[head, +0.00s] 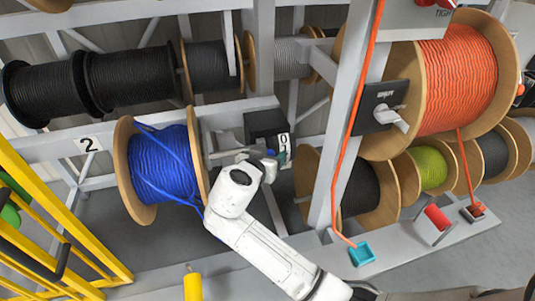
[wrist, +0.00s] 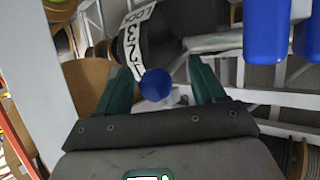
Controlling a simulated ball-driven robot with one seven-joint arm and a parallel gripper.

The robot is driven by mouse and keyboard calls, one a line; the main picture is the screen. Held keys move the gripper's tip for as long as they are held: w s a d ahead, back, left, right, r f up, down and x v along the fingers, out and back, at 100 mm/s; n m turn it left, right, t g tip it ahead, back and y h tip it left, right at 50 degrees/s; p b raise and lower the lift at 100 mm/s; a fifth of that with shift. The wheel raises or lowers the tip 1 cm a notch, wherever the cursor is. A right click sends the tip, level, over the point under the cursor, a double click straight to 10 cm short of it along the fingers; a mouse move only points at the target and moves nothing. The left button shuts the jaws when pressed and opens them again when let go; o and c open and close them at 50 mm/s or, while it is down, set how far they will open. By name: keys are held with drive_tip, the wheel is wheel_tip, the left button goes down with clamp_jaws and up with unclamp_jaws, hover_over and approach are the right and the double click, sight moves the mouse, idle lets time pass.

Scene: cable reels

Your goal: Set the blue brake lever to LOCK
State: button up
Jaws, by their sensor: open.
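The blue brake lever shows in the wrist view as a round blue knob (wrist: 155,84). It lies near the numbered end of a white scale (wrist: 133,45), away from the LOCK marking at the top. The scale is on a dark brake housing (wrist: 170,30), which in the head view is a black box (head: 264,124) right of the blue cable reel (head: 160,162). My gripper (wrist: 160,75) is open, with one dark green finger on each side of the knob. I cannot tell whether either finger touches it. In the head view my gripper (head: 276,157) is small and partly hidden by my wrist.
A grey upright post (head: 345,120) and a hanging orange cable (head: 345,170) stand right of my arm. The orange cable reel (head: 455,85) is beyond them. A yellow rail frame (head: 75,240) is at the left. Two blue rounded shapes (wrist: 266,30) are at the wrist view's upper right.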

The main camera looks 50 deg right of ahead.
clamp_jaws()
idle(0.6)
